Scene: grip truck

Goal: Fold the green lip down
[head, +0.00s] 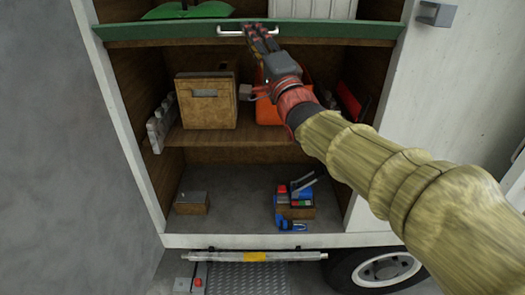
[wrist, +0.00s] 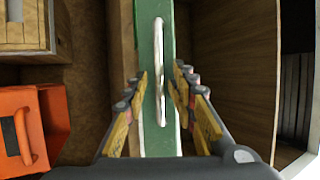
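The green lip (head: 330,30) runs along the front edge of the upper shelf, with a pale metal handle (head: 231,32) on it. In the wrist view the lip (wrist: 152,130) is a vertical green strip with the handle (wrist: 159,60) along its middle. My gripper (head: 258,36) is at the lip, just right of the handle's centre in the head view. In the wrist view my gripper (wrist: 161,80) is open, with one finger on each side of the strip and the handle's near end between them. Whether the fingers touch the lip is unclear.
The middle shelf holds a wooden box (head: 207,100) and an orange crate (head: 268,112), partly behind my arm. A small brown box (head: 192,203) and a box of tools (head: 294,210) stand on the compartment floor. White side walls (head: 125,110) frame the opening.

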